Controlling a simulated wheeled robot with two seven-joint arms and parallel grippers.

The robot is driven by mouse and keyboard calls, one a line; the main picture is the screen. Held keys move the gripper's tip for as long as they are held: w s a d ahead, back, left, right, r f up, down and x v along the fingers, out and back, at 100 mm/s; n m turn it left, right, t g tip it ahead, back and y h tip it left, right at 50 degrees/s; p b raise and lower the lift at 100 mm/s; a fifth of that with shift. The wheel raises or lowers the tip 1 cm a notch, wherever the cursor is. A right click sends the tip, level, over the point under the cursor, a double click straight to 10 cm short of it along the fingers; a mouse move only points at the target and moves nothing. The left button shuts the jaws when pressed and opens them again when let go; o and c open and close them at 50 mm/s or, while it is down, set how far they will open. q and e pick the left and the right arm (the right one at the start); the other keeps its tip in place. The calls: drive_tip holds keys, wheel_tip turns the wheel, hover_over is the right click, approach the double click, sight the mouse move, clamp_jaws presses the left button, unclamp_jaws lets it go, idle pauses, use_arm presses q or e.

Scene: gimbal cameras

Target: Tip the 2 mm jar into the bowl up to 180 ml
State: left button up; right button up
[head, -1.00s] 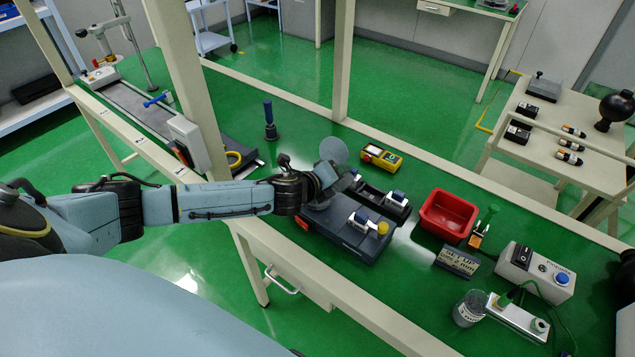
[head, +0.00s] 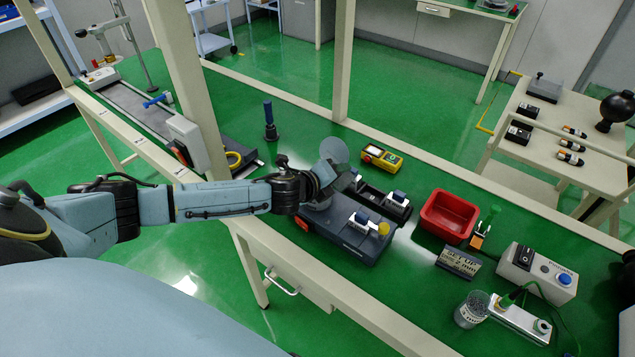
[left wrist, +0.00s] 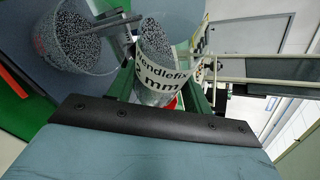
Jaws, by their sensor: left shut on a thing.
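My left gripper (head: 322,184) is shut on the clear 2 mm jar, above the dark blue box unit (head: 350,232). In the left wrist view the jar (left wrist: 158,88) shows its "2 mm" label and small grey beads inside, and it looks tilted. A clear round bowl (left wrist: 103,62) is beside it at upper left, with grey beads in it. In the head view a translucent round shape stands at the gripper, and the arm hides most of jar and bowl. My right gripper is not in view.
A yellow meter (head: 381,157) lies behind the gripper. A bench post (head: 180,85) stands left of it.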

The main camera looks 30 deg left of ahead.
use_arm(q)
drive_tip(key=shift+r+n+h+b, duration=0.3)
drive_tip(key=shift+r+n+b, duration=0.15)
drive_tip(key=shift+b, duration=0.15)
idle(1.6)
drive_tip(key=shift+f+n+h+b, duration=0.3)
drive_tip(key=shift+n+h+b, duration=0.2)
drive_tip(key=shift+b, duration=1.15)
idle(1.4)
drive_tip(key=shift+f+n+t+h+b, duration=0.3)
drive_tip(key=shift+n+t+h+b, duration=0.15)
drive_tip(key=shift+b, duration=0.2)
idle(2.1)
